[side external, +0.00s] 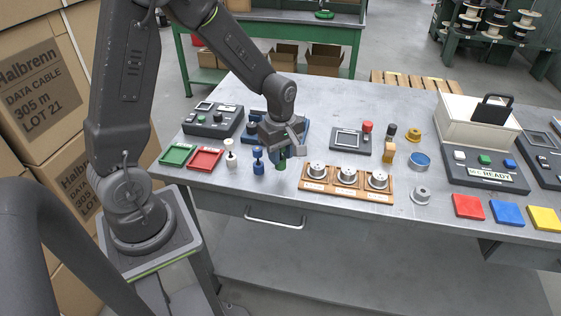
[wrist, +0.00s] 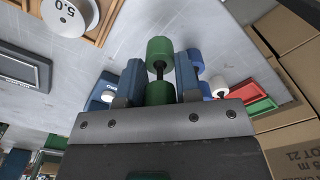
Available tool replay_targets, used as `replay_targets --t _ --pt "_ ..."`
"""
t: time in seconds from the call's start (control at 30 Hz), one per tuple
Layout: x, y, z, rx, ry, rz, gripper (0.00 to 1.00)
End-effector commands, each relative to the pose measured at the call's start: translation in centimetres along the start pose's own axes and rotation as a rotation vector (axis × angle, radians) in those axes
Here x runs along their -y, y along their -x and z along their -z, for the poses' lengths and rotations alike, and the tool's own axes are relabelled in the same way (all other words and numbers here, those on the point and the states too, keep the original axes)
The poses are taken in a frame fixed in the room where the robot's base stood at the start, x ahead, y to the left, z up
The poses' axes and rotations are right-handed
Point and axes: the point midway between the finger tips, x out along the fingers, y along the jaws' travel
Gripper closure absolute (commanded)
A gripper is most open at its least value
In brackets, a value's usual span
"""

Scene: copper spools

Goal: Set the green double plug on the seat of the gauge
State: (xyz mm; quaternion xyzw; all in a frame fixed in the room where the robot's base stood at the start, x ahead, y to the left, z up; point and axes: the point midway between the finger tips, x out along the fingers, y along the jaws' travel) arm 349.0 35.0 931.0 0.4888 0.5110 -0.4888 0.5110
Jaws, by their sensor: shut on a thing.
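The green double plug (wrist: 160,50) has two green ends joined by a thin dark neck. My gripper (wrist: 159,74) is shut on it, with a blue finger on each side. In the side external view the plug's lower green end (side external: 281,163) shows under my gripper (side external: 281,148), low over the table; I cannot tell whether it touches. A blue-bodied device (side external: 256,131) behind my gripper is mostly hidden. I cannot tell for certain which device is the gauge. A flat grey unit with a square framed face (side external: 347,141) stands to the right of my gripper.
A blue double plug (side external: 258,162) and a white one (side external: 230,156) stand just left of my gripper. Green (side external: 178,154) and red (side external: 205,159) trays lie farther left. A wooden rack (side external: 328,188) with metal spools is close on the right. Small cylinders stand beyond it.

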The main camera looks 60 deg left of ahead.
Motion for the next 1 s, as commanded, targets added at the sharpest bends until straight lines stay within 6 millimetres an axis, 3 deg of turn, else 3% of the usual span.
replay_targets --t 0.2,0.43,0.57,0.7,0.9,1.0 --pt "-0.1 4.5 0.0 -0.001 0.0 -0.006 0.95" --pt "-1.4 6.8 1.3 0.0 0.064 -0.002 0.95" --pt "-4.2 7.4 4.5 0.0 0.215 -0.001 0.95" --pt "-7.2 7.6 9.3 0.0 0.419 0.0 0.95" --pt "-9.7 7.6 14.9 0.0 0.648 0.001 0.95" --pt "-10.2 7.6 16.5 0.0 0.711 0.0 0.95"
